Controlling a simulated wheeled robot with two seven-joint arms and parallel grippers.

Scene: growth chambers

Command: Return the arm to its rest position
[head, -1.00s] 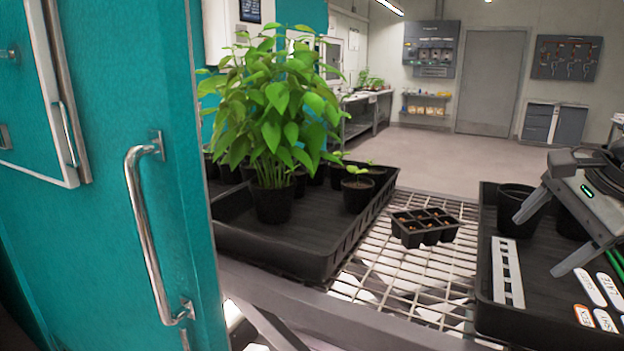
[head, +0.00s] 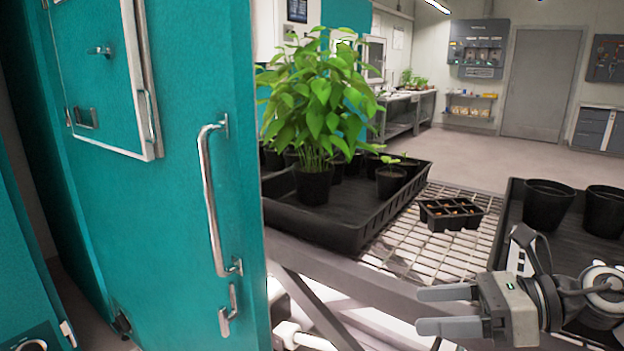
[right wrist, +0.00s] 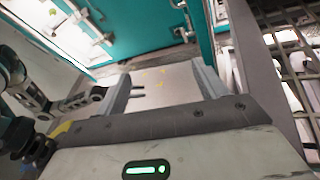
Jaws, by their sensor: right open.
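My right gripper (head: 442,310) is at the lower right of the head view, in front of the bench's front edge. Its two fingers point left, stand apart and hold nothing. In the right wrist view the same gripper (right wrist: 162,88) shows its fingers apart, with only pale floor and the teal chamber between and beyond them. Part of my other arm shows at the left of the right wrist view; its jaws are too small and partly hidden to tell their state.
The teal chamber door (head: 180,180) with its metal handle (head: 210,200) stands left. On the wire bench (head: 408,245) are a black tray (head: 350,225) with a leafy plant (head: 320,100), a seedling cell tray (head: 450,214) and a right tray (head: 514,200) with black pots (head: 548,204).

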